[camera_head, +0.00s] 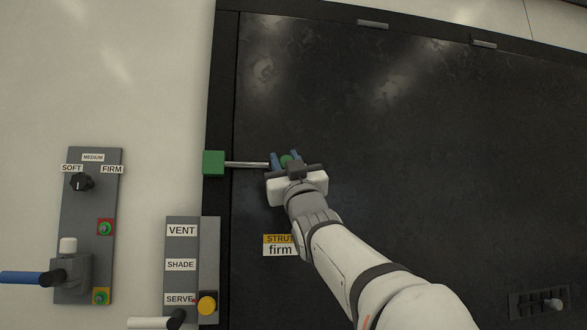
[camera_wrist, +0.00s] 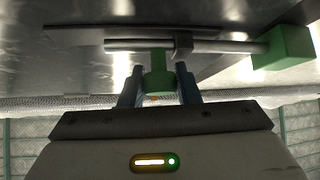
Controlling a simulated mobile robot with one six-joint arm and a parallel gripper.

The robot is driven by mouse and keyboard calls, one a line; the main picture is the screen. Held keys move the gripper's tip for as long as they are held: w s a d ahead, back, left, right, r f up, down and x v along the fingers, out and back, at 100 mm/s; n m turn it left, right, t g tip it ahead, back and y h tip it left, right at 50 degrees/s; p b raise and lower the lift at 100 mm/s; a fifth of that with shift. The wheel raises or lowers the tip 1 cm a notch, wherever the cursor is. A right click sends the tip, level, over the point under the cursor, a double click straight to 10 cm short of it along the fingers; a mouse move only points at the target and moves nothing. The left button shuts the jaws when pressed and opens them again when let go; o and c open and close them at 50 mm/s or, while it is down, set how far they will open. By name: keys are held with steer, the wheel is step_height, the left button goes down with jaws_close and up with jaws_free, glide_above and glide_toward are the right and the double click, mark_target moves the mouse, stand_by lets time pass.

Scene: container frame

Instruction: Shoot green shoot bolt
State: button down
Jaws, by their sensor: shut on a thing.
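The green shoot bolt has a grey metal rod (camera_head: 246,164) lying across the left edge of the dark panel. The rod's left end meets a green block (camera_head: 213,163) on the frame. In the wrist view the rod (camera_wrist: 225,47) passes through a grey guide (camera_wrist: 183,46) and reaches the green block (camera_wrist: 284,48). A green knob (camera_wrist: 157,80) sticks out from the rod. My gripper (camera_head: 285,158) is shut on this knob, with one blue finger on each side. In the head view the gripper hides the rod's far end and much of the knob.
Grey control plates (camera_head: 88,210) with a knob, buttons and levers stand on the wall at left. A small switch plate (camera_head: 538,301) is at lower right.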

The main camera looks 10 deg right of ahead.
steer(key=shift+a, duration=0.1)
steer(key=c, duration=1.5)
jaws_free()
steer(key=o, duration=0.3)
steer(key=shift+a, duration=0.3)
steer(key=shift+o, duration=0.6)
steer(key=shift+d, duration=0.2)
steer(key=shift+f, duration=0.15)
steer(key=shift+s+f+b, duration=0.25)
steer(key=shift+f+b, duration=0.05)
steer(key=shift+b, duration=0.05)
steer(key=b+v, duration=0.3)
steer(key=v, duration=0.3)
steer(key=shift+s+f+b, duration=0.2)
steer(key=shift+s+b, duration=0.2)
steer(key=shift+s, duration=0.05)
